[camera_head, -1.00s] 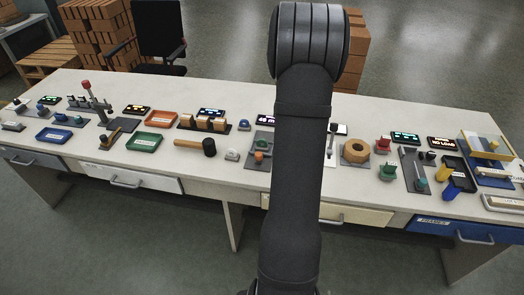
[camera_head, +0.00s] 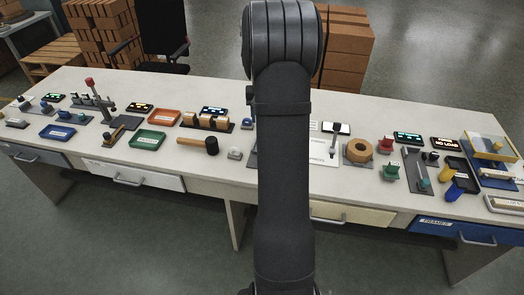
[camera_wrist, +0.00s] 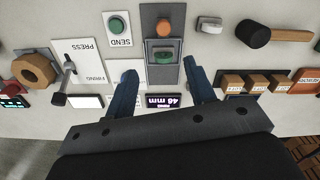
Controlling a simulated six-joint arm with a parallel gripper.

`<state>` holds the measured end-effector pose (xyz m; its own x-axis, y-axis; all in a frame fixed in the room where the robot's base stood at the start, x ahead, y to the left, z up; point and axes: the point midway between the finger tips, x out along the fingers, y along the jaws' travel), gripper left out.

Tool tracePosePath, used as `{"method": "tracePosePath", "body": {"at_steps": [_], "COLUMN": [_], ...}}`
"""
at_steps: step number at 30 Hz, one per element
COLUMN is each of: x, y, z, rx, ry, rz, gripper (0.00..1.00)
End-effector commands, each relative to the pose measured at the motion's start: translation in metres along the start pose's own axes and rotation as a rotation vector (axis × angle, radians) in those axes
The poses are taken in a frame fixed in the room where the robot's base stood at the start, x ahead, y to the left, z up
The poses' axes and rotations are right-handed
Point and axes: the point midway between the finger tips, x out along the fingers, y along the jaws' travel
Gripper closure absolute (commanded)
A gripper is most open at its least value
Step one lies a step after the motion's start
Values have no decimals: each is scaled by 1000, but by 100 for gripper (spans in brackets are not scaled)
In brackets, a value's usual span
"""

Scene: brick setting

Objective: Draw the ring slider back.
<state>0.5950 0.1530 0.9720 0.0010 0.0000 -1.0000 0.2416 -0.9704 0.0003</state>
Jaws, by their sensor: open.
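A grey slider plate (camera_wrist: 177,52) shows in the wrist view, with a round orange knob (camera_wrist: 164,27) and a green grip (camera_wrist: 162,56) in its slot. A dark display (camera_wrist: 163,101) reading "46 mm" lies at its end. I take this as the ring slider. My gripper (camera_wrist: 160,68) is open and empty, its two dark fingers on either side of the green grip's end of the plate. Contact cannot be judged. In the head view my arm hides the gripper and nearly all of the slider plate.
A green SEND button (camera_wrist: 117,24) and a small lever (camera_wrist: 67,70) stand on one side, with a wooden hexagonal nut (camera_wrist: 34,70). On the other side are a white-based button (camera_wrist: 209,24), a black-headed mallet (camera_wrist: 253,34) and wooden blocks (camera_wrist: 257,84).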

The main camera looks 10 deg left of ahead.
Motion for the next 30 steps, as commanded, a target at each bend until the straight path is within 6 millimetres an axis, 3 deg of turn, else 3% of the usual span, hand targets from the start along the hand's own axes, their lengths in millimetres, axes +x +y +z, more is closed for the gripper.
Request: {"method": "tracePosePath", "body": {"at_steps": [5,21,30], "x": [11,124,165], "y": [-8,-7,-7], "z": [-1,0,-1], "rx": [-18,-17,-17], "ry": [-5,-5,-2], "rz": [0,0,0], "gripper": [50,50,50]}}
